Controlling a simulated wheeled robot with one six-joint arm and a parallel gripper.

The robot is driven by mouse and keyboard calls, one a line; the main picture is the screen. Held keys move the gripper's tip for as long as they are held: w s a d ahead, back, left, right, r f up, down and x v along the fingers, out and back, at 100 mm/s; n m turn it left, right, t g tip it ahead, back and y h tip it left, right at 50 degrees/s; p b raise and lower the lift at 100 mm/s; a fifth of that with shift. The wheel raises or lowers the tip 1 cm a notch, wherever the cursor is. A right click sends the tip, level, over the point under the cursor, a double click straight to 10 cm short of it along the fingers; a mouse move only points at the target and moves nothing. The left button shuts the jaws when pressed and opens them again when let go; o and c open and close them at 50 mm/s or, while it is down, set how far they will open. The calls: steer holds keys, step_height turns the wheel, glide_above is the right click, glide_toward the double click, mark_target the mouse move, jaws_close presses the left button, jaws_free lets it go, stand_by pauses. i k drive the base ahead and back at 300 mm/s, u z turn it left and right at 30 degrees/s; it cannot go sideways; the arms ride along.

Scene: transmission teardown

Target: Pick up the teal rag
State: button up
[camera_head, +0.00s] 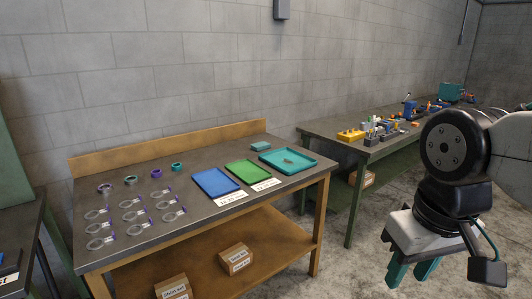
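A small teal folded-looking item (260,146), which looks like the rag, lies on the workbench (150,170) near its back edge, behind the teal tray (302,166). It is too small to make out its cloth texture. My gripper (412,275) hangs at the lower right over the floor, well to the right of and nearer than the bench. Its two green fingers point down and stand apart with nothing seen between them. Part of the fingers is hidden by the gripper body.
A blue tray (216,182) and a green tray (248,172) lie left of the teal tray, which holds a small greyish piece (289,161). Rings and several clear tagged parts cover the bench's left half. A second bench (350,140) with tools stands behind my arm.

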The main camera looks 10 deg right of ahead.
mark_target(258, 147)
steer(key=z, duration=0.5)
steer(key=i, duration=0.7)
steer(key=z, duration=0.65)
steer(key=i, duration=1.7)
steer(key=u, duration=1.3)
steer(key=i, duration=0.7)
steer(key=u, duration=0.75)
